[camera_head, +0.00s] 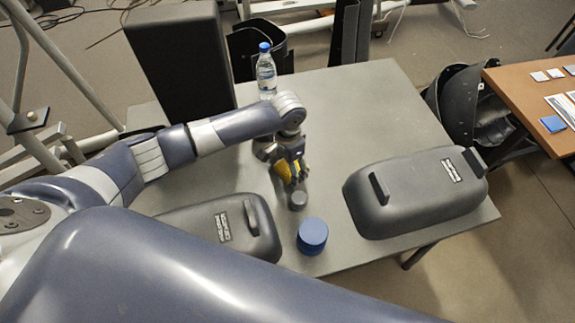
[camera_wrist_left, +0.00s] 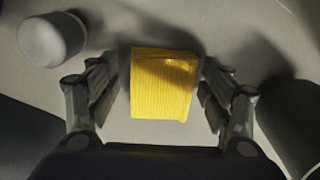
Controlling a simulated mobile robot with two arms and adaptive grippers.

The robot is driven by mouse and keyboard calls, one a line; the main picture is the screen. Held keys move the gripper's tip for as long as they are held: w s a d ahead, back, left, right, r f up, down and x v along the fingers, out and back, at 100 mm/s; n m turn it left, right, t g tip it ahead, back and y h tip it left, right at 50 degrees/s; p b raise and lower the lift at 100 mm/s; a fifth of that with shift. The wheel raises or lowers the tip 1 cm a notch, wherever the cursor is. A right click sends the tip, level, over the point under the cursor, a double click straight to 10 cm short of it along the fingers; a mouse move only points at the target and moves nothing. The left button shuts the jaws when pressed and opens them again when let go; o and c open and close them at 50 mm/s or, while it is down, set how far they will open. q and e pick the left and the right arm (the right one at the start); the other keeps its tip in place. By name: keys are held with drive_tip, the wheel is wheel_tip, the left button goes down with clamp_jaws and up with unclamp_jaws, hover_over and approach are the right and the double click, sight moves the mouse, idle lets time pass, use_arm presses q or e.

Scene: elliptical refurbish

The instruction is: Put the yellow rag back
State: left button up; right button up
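The yellow rag (camera_wrist_left: 162,84) is a small ribbed yellow block shape in the left wrist view. It lies between the two fingers of my left gripper (camera_wrist_left: 158,88), with a narrow gap on each side. The fingers are apart and do not appear to press on it. In the head view my left gripper (camera_head: 291,172) points down low over the grey table (camera_head: 365,110). My right gripper is not in view.
A small dark cylinder (camera_head: 297,200) stands just in front of the gripper, with a blue cylinder (camera_head: 312,235) nearer. Dark grey cases lie right (camera_head: 415,195) and left (camera_head: 222,232). A water bottle (camera_head: 266,75) stands at the back. The table's back right is clear.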

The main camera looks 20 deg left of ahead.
sight(288, 169)
use_arm(q)
wheel_tip(288, 169, up, 12)
drive_tip(key=shift+r, duration=0.15)
idle(0.6)
idle(0.4)
